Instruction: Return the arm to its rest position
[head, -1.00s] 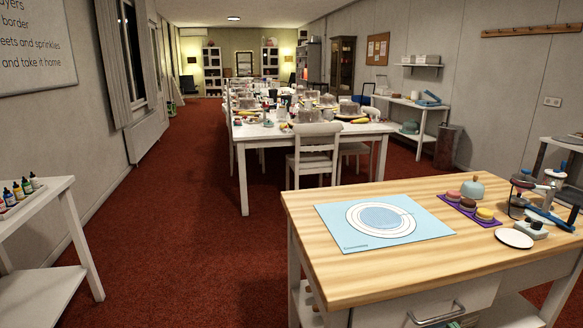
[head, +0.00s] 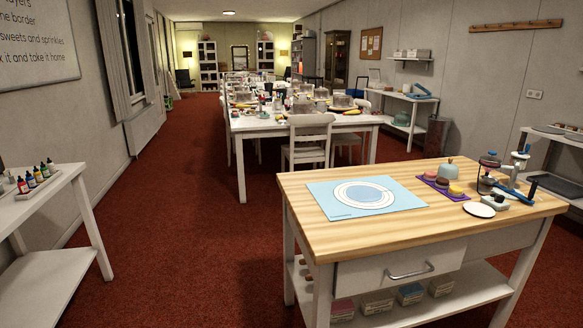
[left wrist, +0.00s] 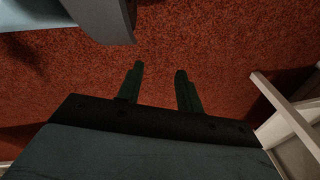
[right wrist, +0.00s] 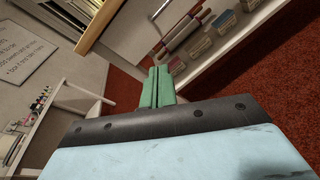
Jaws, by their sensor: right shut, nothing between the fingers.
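Neither gripper shows in the head view. In the left wrist view my left gripper (left wrist: 160,75) has its two dark green fingers apart, with nothing between them, over red carpet. In the right wrist view my right gripper (right wrist: 157,72) has its green fingers together and holds nothing. The lower shelf and drawer side of the wooden-topped bench (head: 400,240) lie beyond its fingertips. The bench also fills the middle right of the head view.
On the bench are a light blue mat (head: 327,205), a purple tray (head: 427,181) of macarons and a white disc (head: 479,210). A white side table (head: 30,208) with bottles stands at left. A long table (head: 270,124) stands behind. Red carpet (head: 175,235) is clear between.

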